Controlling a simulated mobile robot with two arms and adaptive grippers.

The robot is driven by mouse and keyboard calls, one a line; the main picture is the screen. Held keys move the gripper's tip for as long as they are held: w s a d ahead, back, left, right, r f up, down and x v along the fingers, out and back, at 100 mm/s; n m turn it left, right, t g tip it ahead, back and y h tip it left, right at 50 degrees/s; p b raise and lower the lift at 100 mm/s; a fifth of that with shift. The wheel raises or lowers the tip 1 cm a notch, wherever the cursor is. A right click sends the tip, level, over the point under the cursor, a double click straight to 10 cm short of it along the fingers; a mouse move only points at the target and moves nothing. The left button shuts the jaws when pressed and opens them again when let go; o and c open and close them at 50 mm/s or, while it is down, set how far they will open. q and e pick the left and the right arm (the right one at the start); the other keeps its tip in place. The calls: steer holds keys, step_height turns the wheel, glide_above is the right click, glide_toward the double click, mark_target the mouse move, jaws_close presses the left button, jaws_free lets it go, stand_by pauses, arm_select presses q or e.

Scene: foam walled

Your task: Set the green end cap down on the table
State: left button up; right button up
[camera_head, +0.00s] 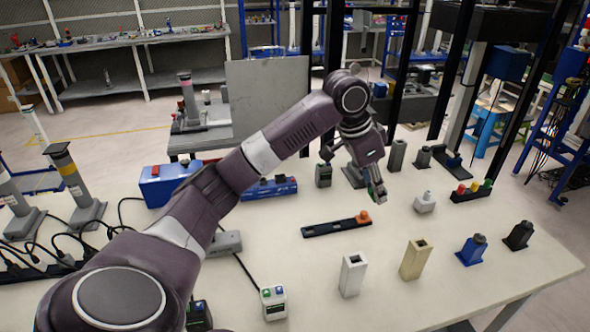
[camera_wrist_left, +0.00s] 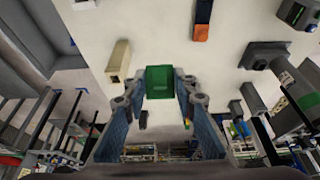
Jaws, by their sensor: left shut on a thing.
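The green end cap (camera_wrist_left: 160,82) is held between the fingertips of my left gripper (camera_wrist_left: 160,88) in the left wrist view. In the head view my left gripper (camera_head: 376,190) points down over the far middle part of the table (camera_head: 440,275). The cap looks raised above the table, though the exact gap is hard to tell. My right gripper is not in view.
A black bar with an orange end (camera_head: 363,217) lies in front of the gripper. White (camera_head: 352,275) and beige (camera_head: 415,259) posts stand nearer. Bare tabletop lies between these things.

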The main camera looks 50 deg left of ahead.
arm_select(q)
steer(key=shift+d, duration=0.15)
steer(key=p, duration=0.1)
glide_above(366, 252)
steer(key=s, duration=0.1)
steer(key=f, duration=1.4)
steer(key=shift+s+a+f, duration=0.2)
steer(key=shift+a+f, duration=0.1)
step_height(366, 252, down, 5)
steer(key=shift+f, duration=0.15)
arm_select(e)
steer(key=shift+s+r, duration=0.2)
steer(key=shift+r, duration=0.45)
arm_select(q)
steer(key=shift+f, duration=0.1)
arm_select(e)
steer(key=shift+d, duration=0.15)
arm_select(q)
steer(key=o, duration=0.9)
steer(key=shift+o, duration=0.2)
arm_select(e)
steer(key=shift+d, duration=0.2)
